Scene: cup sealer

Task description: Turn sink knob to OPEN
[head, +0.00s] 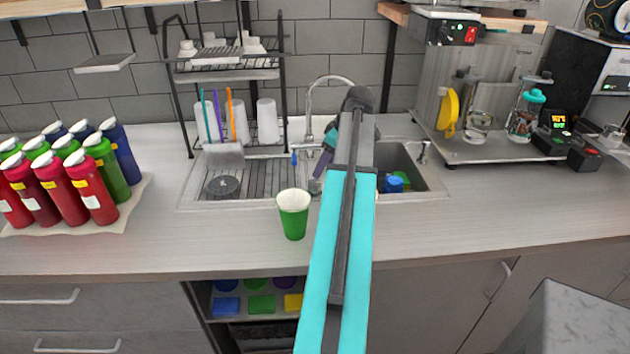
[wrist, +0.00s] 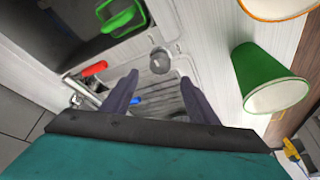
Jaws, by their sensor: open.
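The sink faucet is a chrome arched spout (head: 312,100) at the back of the sink, partly hidden by my arm. A blue knob (head: 294,158) shows left of my arm, and it also shows in the wrist view (wrist: 137,100) between my fingers, apart from both. A red knob (wrist: 94,68) lies left of the fingers in the wrist view; my arm hides it in the head view. My gripper (wrist: 160,78) is open and empty over the sink area, its fingers dark purple. I cannot tell which knob position is OPEN.
A green cup (head: 293,222) stands on the counter in front of the sink, close right of my gripper in the wrist view. A dish rack (head: 228,75) stands behind the drainboard. Several bottles (head: 66,180) stand left. The right basin (head: 415,165) holds blue and green items.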

